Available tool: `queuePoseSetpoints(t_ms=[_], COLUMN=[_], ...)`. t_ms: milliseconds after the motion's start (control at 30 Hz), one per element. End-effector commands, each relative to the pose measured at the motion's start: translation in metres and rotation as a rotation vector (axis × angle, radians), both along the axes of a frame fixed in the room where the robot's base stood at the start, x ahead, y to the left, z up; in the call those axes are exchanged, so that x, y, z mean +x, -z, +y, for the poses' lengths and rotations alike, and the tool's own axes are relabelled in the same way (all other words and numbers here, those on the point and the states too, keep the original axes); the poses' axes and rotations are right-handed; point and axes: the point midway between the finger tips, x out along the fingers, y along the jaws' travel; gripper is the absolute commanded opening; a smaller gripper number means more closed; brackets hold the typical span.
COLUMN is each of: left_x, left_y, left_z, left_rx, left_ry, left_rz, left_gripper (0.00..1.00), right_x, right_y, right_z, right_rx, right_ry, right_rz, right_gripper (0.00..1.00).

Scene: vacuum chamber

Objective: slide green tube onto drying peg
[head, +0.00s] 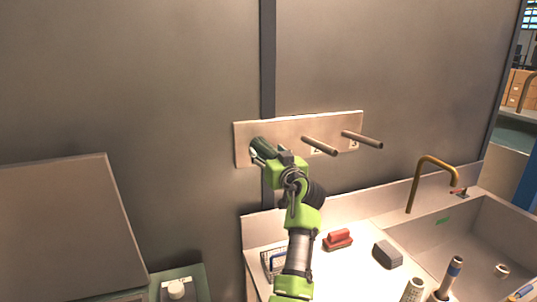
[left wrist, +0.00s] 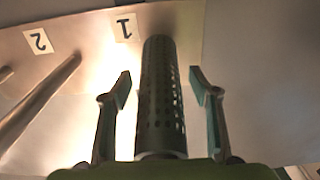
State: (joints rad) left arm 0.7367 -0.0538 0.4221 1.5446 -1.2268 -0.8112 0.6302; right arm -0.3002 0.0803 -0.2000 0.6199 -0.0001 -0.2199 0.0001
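The green tube (head: 261,146) is at the left end of the peg board (head: 290,128), in line with the spot labelled 1 in the left wrist view. There the tube (left wrist: 161,95) looks dark and perforated, and it points toward the board. Any peg inside it is hidden. My left gripper (head: 274,158) is at the tube. Its two fingers (left wrist: 161,84) stand on either side of the tube with a visible gap on each side, so it is open. My right gripper is not in view.
Two bare pegs, the middle one (head: 319,146) and the right one (head: 362,139), stick out of the board. Below are a counter with a red brush (head: 338,239) and a grey block (head: 387,254), and a sink (head: 480,235) with a brass faucet (head: 414,185).

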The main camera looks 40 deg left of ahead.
Motion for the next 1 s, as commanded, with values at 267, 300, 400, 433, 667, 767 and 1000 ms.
queuePoseSetpoints(t_ms=[267,300,400,433,667,767,1000], left_x=[-0.008,-0.011,-0.019,-0.022,-0.033,-0.035,-0.035], left_y=[0.001,0.001,0.001,0.001,0.001,0.000,0.000], left_z=[-0.017,-0.023,-0.039,-0.043,-0.065,-0.067,-0.067], left_rx=[-0.001,-0.002,-0.001,-0.003,-0.001,-0.001,0.000], left_ry=[0.002,0.002,0.002,0.002,0.001,0.000,0.000], left_rz=[0.000,-0.001,0.000,-0.001,0.000,0.000,0.000], left_gripper=[0.56,0.56,0.56,0.56,0.56,0.56,0.56], right_x=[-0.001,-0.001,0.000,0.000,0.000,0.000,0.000], right_y=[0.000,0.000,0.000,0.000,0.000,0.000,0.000], right_z=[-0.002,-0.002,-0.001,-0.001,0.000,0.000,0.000], right_rx=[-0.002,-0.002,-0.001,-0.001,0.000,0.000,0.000], right_ry=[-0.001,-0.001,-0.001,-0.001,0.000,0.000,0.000], right_rz=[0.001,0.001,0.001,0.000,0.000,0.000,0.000], right_gripper=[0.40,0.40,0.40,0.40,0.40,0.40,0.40])
